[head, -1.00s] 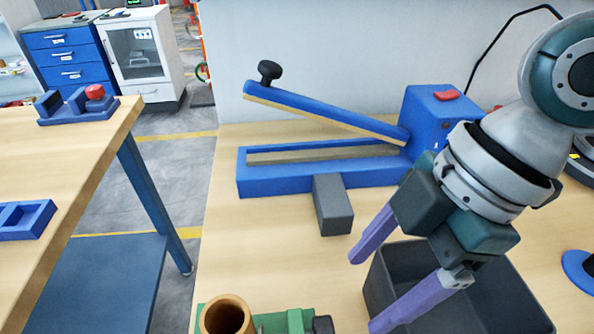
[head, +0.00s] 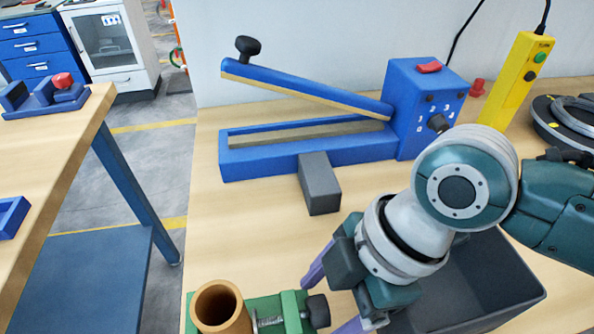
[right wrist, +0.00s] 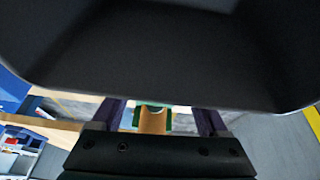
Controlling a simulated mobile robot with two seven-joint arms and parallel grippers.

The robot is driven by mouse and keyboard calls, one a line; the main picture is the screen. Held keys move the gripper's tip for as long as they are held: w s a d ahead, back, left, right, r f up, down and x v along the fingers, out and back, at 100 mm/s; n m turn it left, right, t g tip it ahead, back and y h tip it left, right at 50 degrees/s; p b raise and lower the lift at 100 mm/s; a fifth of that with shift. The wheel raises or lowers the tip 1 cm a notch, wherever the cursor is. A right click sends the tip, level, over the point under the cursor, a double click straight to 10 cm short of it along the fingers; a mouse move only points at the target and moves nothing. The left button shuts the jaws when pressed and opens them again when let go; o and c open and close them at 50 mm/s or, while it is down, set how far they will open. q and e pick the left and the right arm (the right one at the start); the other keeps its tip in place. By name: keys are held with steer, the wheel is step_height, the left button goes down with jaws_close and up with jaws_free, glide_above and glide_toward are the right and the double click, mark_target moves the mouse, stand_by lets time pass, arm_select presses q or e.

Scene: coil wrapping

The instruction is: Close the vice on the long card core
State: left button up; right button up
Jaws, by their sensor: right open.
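The long card core (head: 218,306) is a brown tube standing upright at the bottom of the head view, with its open end up. It stands at the green vice (head: 292,309), beside a metal screw and a dark knob (head: 318,311). The lower part of both is cut off, and I cannot tell whether the jaws touch the core. My right gripper (head: 322,304), with purple fingers, is open and empty near the knob. In the right wrist view, the core (right wrist: 153,122) and part of the vice (right wrist: 136,116) show between my fingers (right wrist: 160,118). My left gripper is out of view.
A dark grey bin (head: 480,285) sits under my right forearm and close to the wrist. A blue sealer (head: 310,150) with a raised arm and a grey block (head: 319,184) stand behind. A yellow control box (head: 516,80) is at the right.

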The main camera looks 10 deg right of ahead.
jaws_close()
steer(key=shift+w+f+g+b, duration=0.2)
steer(key=shift+w+g+b, duration=0.05)
steer(key=shift+g+b, duration=0.6)
steer(key=shift+r+m+g, duration=0.1)
steer(key=shift+m+g, duration=0.2)
steer(key=shift+g, duration=0.15)
steer(key=shift+r, duration=0.1)
jaws_free()
steer(key=shift+r, duration=0.1)
